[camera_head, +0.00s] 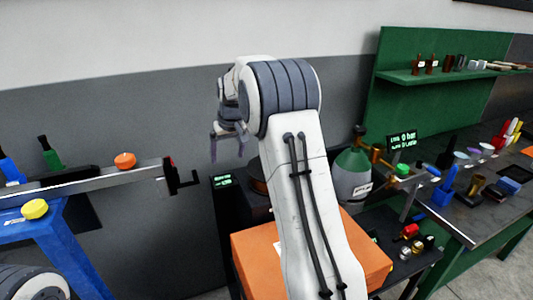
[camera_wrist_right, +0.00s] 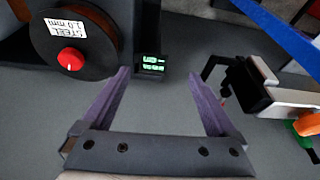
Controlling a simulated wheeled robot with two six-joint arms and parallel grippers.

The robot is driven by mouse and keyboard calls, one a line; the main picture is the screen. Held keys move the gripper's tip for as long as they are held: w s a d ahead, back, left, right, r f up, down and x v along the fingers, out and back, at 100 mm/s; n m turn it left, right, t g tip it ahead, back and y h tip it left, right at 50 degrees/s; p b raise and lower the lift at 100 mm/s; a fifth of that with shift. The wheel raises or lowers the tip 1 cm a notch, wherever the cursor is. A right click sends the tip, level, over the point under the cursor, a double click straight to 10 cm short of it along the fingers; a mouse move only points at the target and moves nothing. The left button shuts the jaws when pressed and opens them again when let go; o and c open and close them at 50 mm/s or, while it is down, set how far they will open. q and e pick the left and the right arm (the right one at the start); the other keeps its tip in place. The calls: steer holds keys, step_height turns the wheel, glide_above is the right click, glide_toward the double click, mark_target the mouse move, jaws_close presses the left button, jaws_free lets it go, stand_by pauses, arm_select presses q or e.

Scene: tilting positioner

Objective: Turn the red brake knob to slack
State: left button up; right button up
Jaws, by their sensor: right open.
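The red brake knob (camera_wrist_right: 70,60) shows in the right wrist view at the upper left. It sits at the hub of a dark brown wire spool with a white label (camera_wrist_right: 65,24) and has a small white mark on its face. My right gripper (camera_wrist_right: 165,80) is open and empty, its two purple fingers apart, with the knob to the left of the left finger and not between them. In the head view my right gripper (camera_head: 227,140) hangs above the spool (camera_head: 258,186), which my arm partly hides; the knob is not visible there. My left gripper is not in view.
A small green-lit display (camera_wrist_right: 152,63) stands beside the spool. A rail with a black crank (camera_head: 180,178) is on the left, on a blue stand (camera_head: 62,245). An orange box (camera_head: 255,250), a gas cylinder (camera_head: 352,174) and a cluttered bench (camera_head: 470,215) are on the right.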

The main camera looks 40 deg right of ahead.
steer(key=d+f+m+h, duration=0.1)
steer(key=d+m, duration=0.2)
steer(key=d, duration=1.6)
steer(key=p+x, duration=0.1)
steer(key=x, duration=0.2)
steer(key=p+x, duration=0.2)
steer(key=x, duration=0.1)
steer(key=w+p+x, duration=0.1)
steer(key=x, duration=0.3)
steer(key=shift+r+p, duration=0.1)
steer(key=shift+p, duration=0.25)
steer(key=shift+f+t, duration=0.3)
steer(key=shift+f, duration=0.05)
steer(key=shift+c, duration=0.3)
